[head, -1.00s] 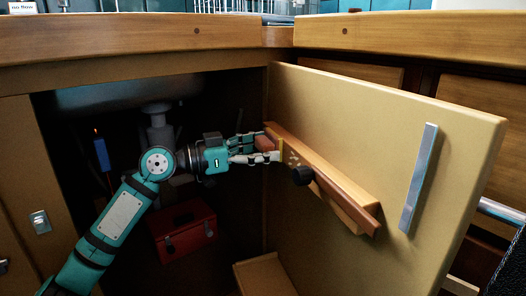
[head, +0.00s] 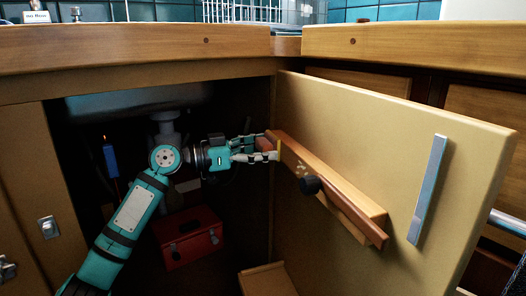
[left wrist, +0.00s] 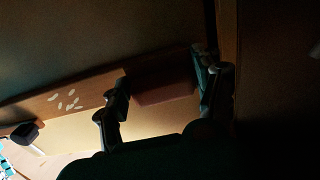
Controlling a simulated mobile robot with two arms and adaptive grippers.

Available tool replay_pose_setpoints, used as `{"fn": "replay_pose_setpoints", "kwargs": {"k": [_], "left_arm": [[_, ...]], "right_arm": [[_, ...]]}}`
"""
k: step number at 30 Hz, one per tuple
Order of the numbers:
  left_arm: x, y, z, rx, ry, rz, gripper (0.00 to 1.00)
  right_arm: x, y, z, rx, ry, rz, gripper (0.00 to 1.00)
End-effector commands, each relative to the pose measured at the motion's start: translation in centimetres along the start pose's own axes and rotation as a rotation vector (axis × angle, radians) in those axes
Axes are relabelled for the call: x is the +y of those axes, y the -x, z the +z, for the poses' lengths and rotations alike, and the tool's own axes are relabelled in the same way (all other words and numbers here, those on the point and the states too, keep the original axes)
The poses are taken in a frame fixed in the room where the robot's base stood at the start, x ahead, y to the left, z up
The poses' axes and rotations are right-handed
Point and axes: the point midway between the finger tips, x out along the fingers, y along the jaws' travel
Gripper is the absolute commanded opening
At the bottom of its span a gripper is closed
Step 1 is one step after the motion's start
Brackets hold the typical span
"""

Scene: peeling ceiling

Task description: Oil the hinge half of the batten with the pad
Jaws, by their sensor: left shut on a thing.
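The wooden batten (head: 335,190) runs slanting across the inner face of the open cabinet door (head: 390,130). Its hinge end is at the left, deep in the cabinet opening. My left gripper (head: 268,150) is at that end, shut on the reddish-brown pad (head: 264,143). In the left wrist view the pad (left wrist: 165,86) sits between the two dark fingers, against or very near the batten (left wrist: 70,100); contact is hard to tell. Pale marks show on the batten beside the fingers. My right gripper is not in view.
A dark round knob (head: 309,186) sticks out by the batten's middle. A metal handle (head: 427,190) is on the door's right side. A red toolbox (head: 188,237) and a blue lighter-like object (head: 110,158) are in the dark cabinet. The counter edge (head: 150,45) runs above.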

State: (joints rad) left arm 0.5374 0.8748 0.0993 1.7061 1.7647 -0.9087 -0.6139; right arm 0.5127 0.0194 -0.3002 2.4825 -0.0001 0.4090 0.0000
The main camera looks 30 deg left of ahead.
Motion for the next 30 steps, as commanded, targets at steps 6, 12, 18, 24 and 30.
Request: {"fn": "replay_pose_setpoints", "kwargs": {"k": [6,12,18,24,30], "left_arm": [[-2.5,0.0,-0.1,0.003,0.003,-0.001,0.09],[-2.9,0.0,0.0,0.001,0.001,0.001,0.09],[-2.8,0.0,0.0,0.001,0.000,0.001,0.09],[-0.7,-0.1,0.2,-0.001,-0.002,0.004,0.09],[1.0,0.0,0.0,0.000,0.000,0.001,0.09]], "right_arm": [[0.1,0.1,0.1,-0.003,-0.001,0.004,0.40],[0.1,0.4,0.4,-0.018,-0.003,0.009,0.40],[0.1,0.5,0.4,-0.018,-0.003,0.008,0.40],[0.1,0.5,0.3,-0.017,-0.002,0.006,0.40],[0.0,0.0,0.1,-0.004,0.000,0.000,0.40]]}}
